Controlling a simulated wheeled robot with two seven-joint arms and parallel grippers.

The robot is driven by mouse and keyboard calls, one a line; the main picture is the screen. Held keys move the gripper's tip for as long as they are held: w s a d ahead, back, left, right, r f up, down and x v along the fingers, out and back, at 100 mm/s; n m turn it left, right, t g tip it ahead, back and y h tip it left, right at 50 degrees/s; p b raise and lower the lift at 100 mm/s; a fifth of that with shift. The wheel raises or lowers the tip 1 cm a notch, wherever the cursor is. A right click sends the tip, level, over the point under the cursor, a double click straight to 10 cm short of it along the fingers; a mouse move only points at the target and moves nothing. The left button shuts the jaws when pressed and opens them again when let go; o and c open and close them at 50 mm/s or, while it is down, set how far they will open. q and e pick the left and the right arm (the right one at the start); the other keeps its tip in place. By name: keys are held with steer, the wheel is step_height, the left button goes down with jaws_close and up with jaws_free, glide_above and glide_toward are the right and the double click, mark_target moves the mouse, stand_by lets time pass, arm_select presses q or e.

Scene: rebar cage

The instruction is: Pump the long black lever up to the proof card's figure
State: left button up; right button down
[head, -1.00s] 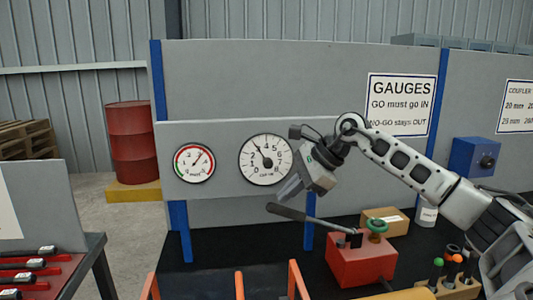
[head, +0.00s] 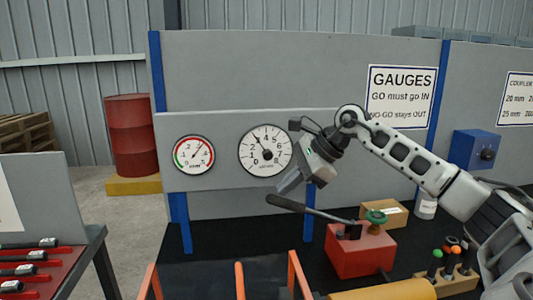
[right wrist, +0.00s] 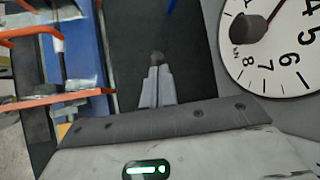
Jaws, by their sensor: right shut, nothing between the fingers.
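The long black lever (head: 292,205) slopes up to the left from the red pump body (head: 362,252), its grip end raised. My right gripper (head: 282,189) is shut and empty, pointing down just above the lever's grip end. I cannot tell whether they touch. In the right wrist view the shut fingers (right wrist: 156,80) have a dark rounded end just beyond their tips. The large white dial (head: 265,151) has its needle pointing up and left, near 3. It also shows partly in the right wrist view (right wrist: 285,50). I cannot make out a proof card. My left gripper is out of view.
A smaller red-and-green-rimmed gauge (head: 193,154) is on the grey panel to the left. A green handwheel (head: 376,217) tops the pump. A cardboard box (head: 390,213) stands behind it. Orange bars (head: 298,275) stand in front. The black bench left of the pump is mostly clear.

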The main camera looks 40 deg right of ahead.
mark_target(281, 200)
steer(key=shift+w+a+f+b, duration=0.1)
steer(key=shift+a+f+b, duration=0.2)
steer(key=shift+f, duration=0.5)
steer(key=shift+w+a+f+b, duration=0.1)
steer(key=shift+a+f+b, duration=0.05)
steer(key=shift+f+b, duration=0.25)
steer(key=shift+f, duration=0.2)
steer(key=shift+w+a+f+b, duration=0.15)
steer(key=shift+a+f+b, duration=0.1)
steer(key=shift+f+b, duration=0.3)
steer(key=shift+f, duration=0.1)
